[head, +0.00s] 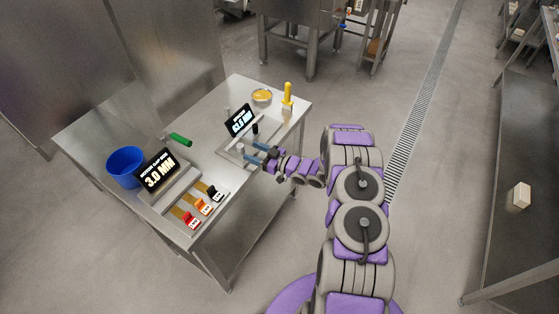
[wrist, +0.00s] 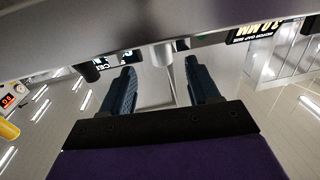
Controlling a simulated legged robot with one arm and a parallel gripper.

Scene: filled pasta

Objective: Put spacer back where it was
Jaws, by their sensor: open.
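Three spacer-like pieces lie side by side at the table's front left in the head view: a red one (head: 192,220), an orange one (head: 205,208) and a black one (head: 216,193), each by a brownish strip. I cannot tell which is the task's spacer. My gripper (head: 248,152) is over the table beside the display unit (head: 240,121), well apart from these pieces. In the wrist view my gripper (wrist: 160,72) is open, its blue fingers on either side of a grey post (wrist: 163,56). Whether they touch the post is unclear.
The steel table (head: 215,128) also holds a blue bowl (head: 124,166), a "3.0 MM" display (head: 157,169), a green-handled tool (head: 181,140), a yellow bottle (head: 287,95) and a yellow-filled dish (head: 262,96). A black knob (wrist: 89,73) is close to one finger.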

